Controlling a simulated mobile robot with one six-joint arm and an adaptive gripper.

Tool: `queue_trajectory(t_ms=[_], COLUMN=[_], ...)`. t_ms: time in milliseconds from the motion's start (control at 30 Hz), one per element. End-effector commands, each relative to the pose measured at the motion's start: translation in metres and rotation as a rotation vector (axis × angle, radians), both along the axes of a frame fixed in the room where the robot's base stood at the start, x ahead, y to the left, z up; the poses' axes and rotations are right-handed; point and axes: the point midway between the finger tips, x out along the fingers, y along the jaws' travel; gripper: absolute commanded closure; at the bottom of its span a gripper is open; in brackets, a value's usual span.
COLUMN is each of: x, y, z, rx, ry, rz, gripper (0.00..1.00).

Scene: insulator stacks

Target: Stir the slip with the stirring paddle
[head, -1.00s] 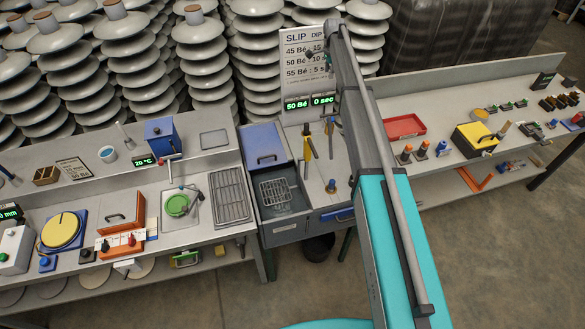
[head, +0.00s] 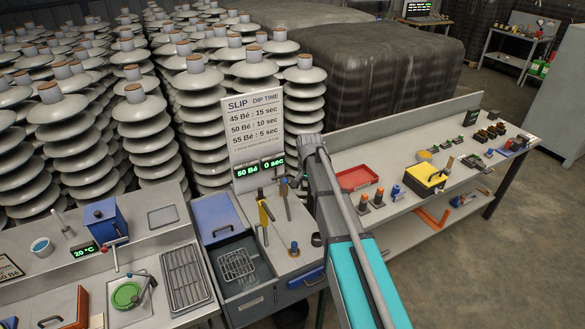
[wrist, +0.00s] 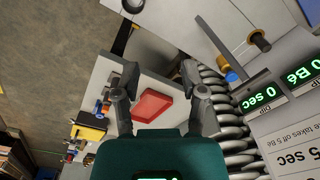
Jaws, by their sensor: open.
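The slip tank (head: 257,291) is a grey bin with a wire basket (head: 237,265) in it; its contents are hard to make out. On the panel beside it stand a yellow-handled tool (head: 264,213) and a slim blue-topped tool (head: 285,190); I cannot tell which is the stirring paddle. In the wrist view, my gripper (wrist: 158,75) is open with nothing between its fingers. It is above the bench, with a long grey bar (wrist: 221,43) and a yellow-and-black piece (wrist: 258,40) off to the right. My arm hides the gripper in the head view.
The slip sign (head: 256,130) stands behind the tank, above a display reading 50 Bé and 0 sec. A red tray (head: 357,178) and a yellow box (head: 426,178) sit on the right bench. Insulator stacks (head: 150,130) crowd behind. A drying rack (head: 186,278) lies left of the tank.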

Motion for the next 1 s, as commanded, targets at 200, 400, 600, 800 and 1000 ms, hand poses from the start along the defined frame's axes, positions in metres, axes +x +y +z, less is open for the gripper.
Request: queue_trajectory(t_ms=[200, 400, 600, 800, 1000], x=[-0.116, -0.195, -0.238, -0.248, -0.247], y=[-0.027, -0.042, -0.050, -0.052, -0.052], z=[-0.026, -0.041, -0.049, -0.050, -0.049], rx=[-0.009, -0.013, -0.016, -0.015, -0.015], ry=[0.008, 0.016, 0.022, 0.024, 0.024], rz=[0.221, 0.404, 0.515, 0.549, 0.549], gripper=[0.46, 0.46, 0.46, 0.46, 0.46])
